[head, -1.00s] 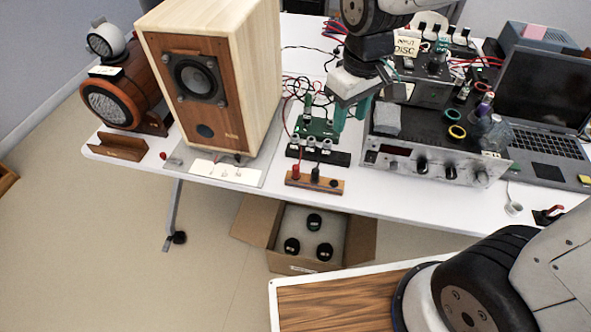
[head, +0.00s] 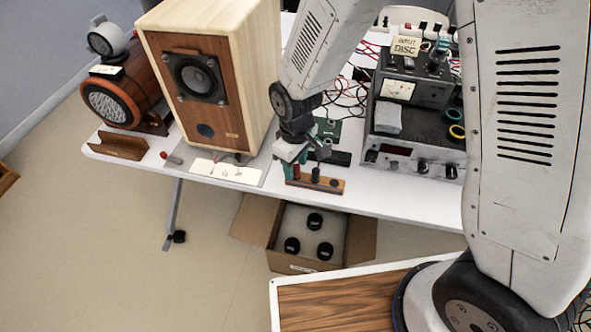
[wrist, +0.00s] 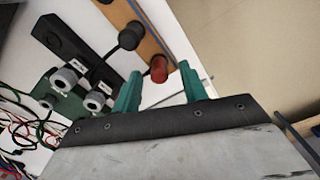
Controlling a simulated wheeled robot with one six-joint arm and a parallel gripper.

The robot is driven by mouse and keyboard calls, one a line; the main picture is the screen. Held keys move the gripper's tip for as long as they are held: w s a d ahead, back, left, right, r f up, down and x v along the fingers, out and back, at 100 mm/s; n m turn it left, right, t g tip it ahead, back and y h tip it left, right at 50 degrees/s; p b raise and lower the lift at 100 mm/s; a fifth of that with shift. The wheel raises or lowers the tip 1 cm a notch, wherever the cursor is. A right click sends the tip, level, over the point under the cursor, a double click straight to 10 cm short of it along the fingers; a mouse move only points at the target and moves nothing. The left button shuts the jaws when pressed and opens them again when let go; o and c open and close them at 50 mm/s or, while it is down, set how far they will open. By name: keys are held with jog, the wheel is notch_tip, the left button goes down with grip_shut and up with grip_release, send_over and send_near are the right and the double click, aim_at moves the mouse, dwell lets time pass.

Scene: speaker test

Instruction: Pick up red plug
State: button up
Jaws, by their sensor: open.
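The red plug (wrist: 158,70) stands in a wooden strip (wrist: 150,33) with a black plug (wrist: 131,36) beside it. In the wrist view my gripper (wrist: 160,68) is open, with its teal fingertips on either side of the red plug in the picture. Whether they touch it or how far above it they are, I cannot tell. In the head view my gripper (head: 290,165) is low over the left end of the wooden strip (head: 328,187). It covers part of the red plug (head: 296,172). The black plug (head: 315,174) shows to the right.
A wooden speaker (head: 204,80) stands close on the left. A green board (head: 327,128) with grey-capped connectors (wrist: 67,78) and loose wires lies behind the strip. An amplifier (head: 425,165) is on the right. The table's front edge is just before the strip.

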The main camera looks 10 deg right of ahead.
jog(key=shift+f, duration=0.7)
grip_shut()
jog(key=shift+r, duration=0.1)
